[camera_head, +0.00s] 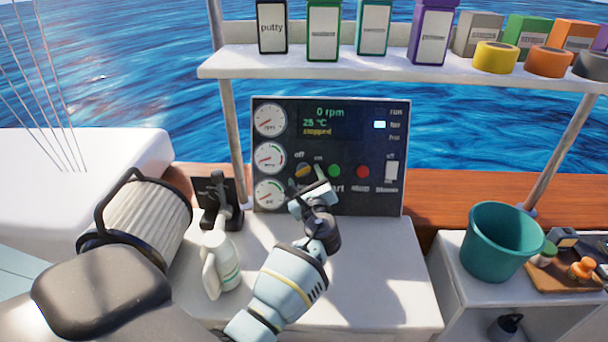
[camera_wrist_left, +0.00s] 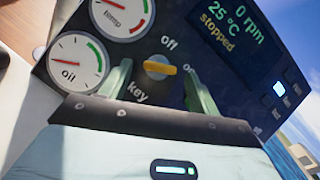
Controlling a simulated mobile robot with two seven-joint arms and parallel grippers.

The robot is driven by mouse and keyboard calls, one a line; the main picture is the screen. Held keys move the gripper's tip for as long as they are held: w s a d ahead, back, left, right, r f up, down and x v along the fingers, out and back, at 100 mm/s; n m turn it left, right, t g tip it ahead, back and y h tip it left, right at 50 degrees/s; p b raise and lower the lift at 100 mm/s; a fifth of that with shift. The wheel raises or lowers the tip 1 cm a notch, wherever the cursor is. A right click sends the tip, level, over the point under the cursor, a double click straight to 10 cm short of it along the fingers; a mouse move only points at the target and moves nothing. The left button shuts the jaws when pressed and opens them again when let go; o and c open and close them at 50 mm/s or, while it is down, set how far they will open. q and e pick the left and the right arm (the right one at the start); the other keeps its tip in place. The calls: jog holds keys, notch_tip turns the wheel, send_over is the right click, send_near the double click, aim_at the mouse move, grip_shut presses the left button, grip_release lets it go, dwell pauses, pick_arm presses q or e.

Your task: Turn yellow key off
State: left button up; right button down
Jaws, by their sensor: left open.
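The yellow key (camera_head: 303,171) is a small rotary knob on the dark instrument panel (camera_head: 365,198), just below its "off" and "on" labels. In the left wrist view, the key (camera_wrist_left: 160,68) has its yellow bar lying sideways, its right end towards "on". My left gripper (camera_head: 311,194) is in front of the panel at the key. It is open, with one finger on each side of the key and visible gaps between. Whether the fingertips touch the panel I cannot tell. My right gripper is not in view.
The panel display (camera_head: 330,122) reads 0 rpm, 25 °C and stopped. Green (camera_head: 334,171) and red (camera_head: 363,172) buttons sit right of the key. A black lever (camera_head: 222,190) and a white bottle (camera_head: 222,265) stand left. A shelf (camera_head: 400,66) runs above; a teal bucket (camera_head: 495,245) is right.

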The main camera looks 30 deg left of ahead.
pick_arm(q)
jog(key=shift+x, duration=1.25)
jog(key=c, duration=1)
